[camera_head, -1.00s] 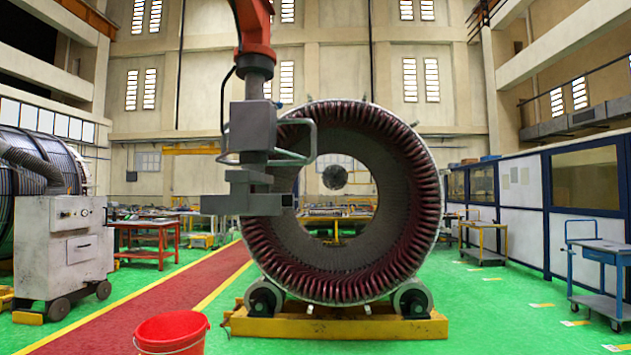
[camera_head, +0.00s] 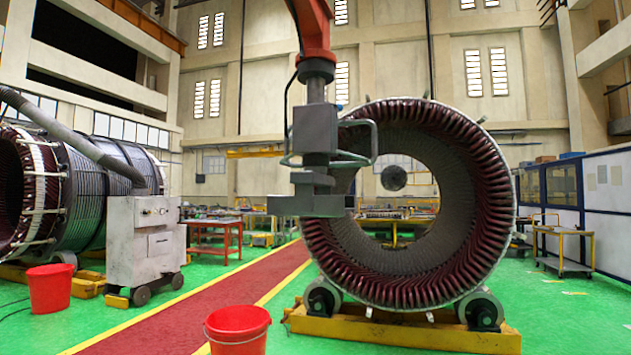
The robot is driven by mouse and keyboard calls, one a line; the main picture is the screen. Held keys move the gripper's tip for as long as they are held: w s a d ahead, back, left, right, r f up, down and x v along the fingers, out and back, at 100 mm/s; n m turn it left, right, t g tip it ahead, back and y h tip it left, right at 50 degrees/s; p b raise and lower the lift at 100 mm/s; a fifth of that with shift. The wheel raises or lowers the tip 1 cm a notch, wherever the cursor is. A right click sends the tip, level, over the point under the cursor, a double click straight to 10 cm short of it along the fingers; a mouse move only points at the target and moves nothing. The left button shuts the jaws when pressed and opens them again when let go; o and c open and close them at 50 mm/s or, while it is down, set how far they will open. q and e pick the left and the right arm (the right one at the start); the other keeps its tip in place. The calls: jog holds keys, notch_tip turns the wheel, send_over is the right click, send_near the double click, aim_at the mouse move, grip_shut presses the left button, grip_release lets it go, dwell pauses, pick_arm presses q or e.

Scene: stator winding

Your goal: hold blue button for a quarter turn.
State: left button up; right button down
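Neither of my grippers shows in the view.
An orange arm (camera_head: 313,35) with a grey tool head (camera_head: 315,130) hangs before the stator's left side. Red buckets stand at front (camera_head: 238,335) and left (camera_head: 49,290). Another stator (camera_head: 100,190) lies behind the cabinet. A red floor lane (camera_head: 215,300) looks clear.

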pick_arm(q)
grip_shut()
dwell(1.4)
